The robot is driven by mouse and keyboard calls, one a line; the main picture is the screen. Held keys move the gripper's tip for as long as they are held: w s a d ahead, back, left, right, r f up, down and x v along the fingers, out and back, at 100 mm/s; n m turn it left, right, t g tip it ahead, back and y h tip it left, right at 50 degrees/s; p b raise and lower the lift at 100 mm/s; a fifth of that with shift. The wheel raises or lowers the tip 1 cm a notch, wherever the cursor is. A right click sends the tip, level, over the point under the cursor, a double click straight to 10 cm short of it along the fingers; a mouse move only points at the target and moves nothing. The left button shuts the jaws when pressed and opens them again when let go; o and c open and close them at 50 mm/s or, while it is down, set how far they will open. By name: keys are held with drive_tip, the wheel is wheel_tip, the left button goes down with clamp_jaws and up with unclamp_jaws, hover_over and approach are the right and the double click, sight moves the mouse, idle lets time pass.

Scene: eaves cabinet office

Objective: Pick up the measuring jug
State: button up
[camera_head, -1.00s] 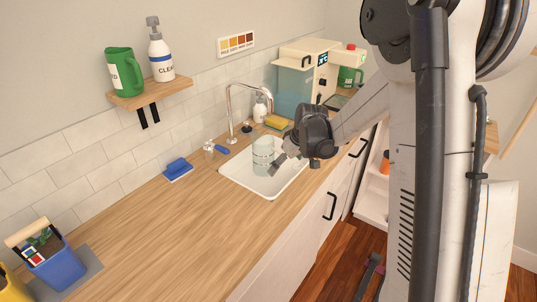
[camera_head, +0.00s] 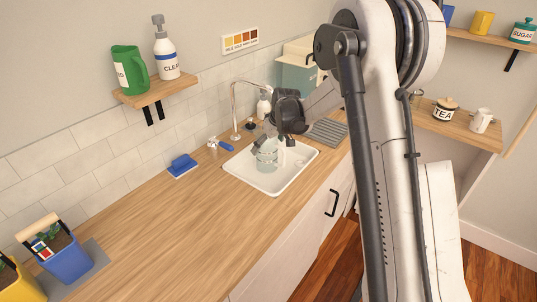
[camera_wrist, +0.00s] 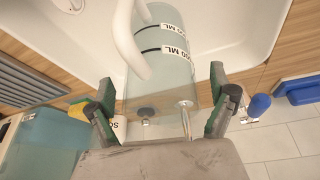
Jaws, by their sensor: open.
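The measuring jug (camera_head: 267,156) is a pale grey-teal see-through vessel standing in the white sink (camera_head: 296,178). In the wrist view the jug (camera_wrist: 165,70) shows dark bands, "ML" labels and a thick white handle at its left. My gripper (camera_head: 284,138) is close above the jug in the head view and hides part of its top. In the wrist view my gripper (camera_wrist: 164,108) is open, with one finger on each side of the jug's near end. I cannot tell whether either finger touches it.
A chrome tap (camera_head: 234,108) rises behind the sink. A blue-handled brush (camera_head: 224,145) and a blue scrubber (camera_head: 182,165) lie left of it. A grey drying rack (camera_head: 326,131) is to its right. A shelf with a green jug (camera_head: 131,70) hangs above.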

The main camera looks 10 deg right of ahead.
drive_tip(key=shift+w+f, duration=0.15)
drive_tip(key=shift+f, duration=0.4)
drive_tip(key=shift+c, duration=0.3)
drive_tip(key=c, duration=1.4)
drive_tip(key=shift+r, duration=0.1)
